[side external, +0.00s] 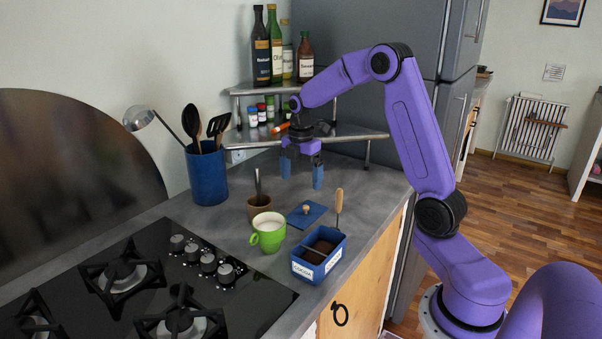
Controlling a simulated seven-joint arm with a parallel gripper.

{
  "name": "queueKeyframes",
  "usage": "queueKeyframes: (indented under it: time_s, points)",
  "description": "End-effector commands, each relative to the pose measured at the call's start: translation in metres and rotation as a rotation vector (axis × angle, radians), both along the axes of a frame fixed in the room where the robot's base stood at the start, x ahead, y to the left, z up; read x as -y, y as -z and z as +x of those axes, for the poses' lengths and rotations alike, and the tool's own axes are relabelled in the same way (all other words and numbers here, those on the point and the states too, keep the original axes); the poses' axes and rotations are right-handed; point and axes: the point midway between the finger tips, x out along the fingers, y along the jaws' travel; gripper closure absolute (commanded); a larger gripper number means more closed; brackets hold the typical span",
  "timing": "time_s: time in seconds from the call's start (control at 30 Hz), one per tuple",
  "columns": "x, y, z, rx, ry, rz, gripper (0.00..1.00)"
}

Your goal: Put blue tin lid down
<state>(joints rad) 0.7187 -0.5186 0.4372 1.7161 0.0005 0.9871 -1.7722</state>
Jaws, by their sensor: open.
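The blue tin lid (315,215) lies flat on the grey counter, with a small light-brown knob on top. It is apart from the blue tin (332,266), which stands open in front of it with dark brown contents and a white label. My gripper (301,179) is open and empty. It points down above the counter, higher than the lid and a little behind it. Its two blue fingers are spread apart and touch nothing that I can see.
A green cup (268,237) of white liquid and a brown cup (260,208) with a utensil stand left of the lid. A wooden-handled tool (339,201) stands upright by the tin. A utensil holder (207,175), a corner shelf (345,134) and a hob (150,295) surround the work area.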

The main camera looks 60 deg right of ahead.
Motion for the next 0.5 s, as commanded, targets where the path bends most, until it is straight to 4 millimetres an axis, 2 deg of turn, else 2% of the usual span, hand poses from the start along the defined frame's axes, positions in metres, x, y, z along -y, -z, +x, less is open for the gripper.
queueKeyframes:
  time_s: [0.17, 0.27, 0.33, 0.5]
  points:
    - [-0.012, -0.01, -0.003, 0.002, 0.006, 0.0, 0.0]
    - [-0.041, -0.015, -0.011, 0.004, 0.027, 0.0, 0.0]
    - [-0.069, -0.02, -0.022, 0.006, 0.052, 0.001, 0.0]
    - [-0.137, -0.029, -0.066, 0.01, 0.128, 0.004, 0.0]
